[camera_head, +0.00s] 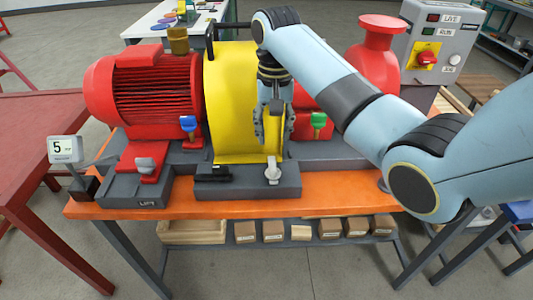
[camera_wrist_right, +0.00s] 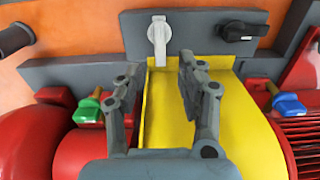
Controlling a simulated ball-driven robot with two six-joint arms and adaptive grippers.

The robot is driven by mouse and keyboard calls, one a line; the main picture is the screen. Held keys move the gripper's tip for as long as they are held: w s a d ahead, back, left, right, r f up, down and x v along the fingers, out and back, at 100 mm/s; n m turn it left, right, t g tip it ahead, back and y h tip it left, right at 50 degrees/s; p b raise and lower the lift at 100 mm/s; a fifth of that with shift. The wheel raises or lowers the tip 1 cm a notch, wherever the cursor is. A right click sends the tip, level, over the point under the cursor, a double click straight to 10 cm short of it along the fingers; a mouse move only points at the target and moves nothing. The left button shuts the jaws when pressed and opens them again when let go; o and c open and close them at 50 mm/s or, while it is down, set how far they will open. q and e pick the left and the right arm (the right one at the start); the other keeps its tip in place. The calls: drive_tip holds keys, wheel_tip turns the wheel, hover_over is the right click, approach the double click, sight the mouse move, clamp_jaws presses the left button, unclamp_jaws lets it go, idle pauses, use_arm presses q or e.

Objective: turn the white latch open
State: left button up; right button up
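The white latch (camera_head: 272,172) sits on the front of a dark grey block (camera_head: 235,187) before the yellow guard. In the right wrist view the white latch (camera_wrist_right: 158,40) shows as a round hub with a handle along the picture's vertical. My right gripper (camera_head: 273,138) hangs above and behind the latch, pointing down in front of the yellow guard. In the right wrist view its two fingers (camera_wrist_right: 160,68) are spread apart with nothing between them, and the latch lies just beyond the tips. My left gripper is not in view.
A black knob (camera_wrist_right: 245,31) sits beside the latch on the same block. The yellow guard (camera_head: 229,90) is close behind my right gripper. A blue valve handle (camera_head: 188,123) and a green one (camera_head: 318,120) stand on either side. A grey lever (camera_head: 145,165) is at left.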

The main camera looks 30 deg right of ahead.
sight(273, 165)
wheel_tip(273, 165, down, 11)
drive_tip(key=shift+r, duration=0.15)
drive_tip(key=shift+s, duration=0.1)
drive_tip(key=shift+c, duration=0.4)
clamp_jaws()
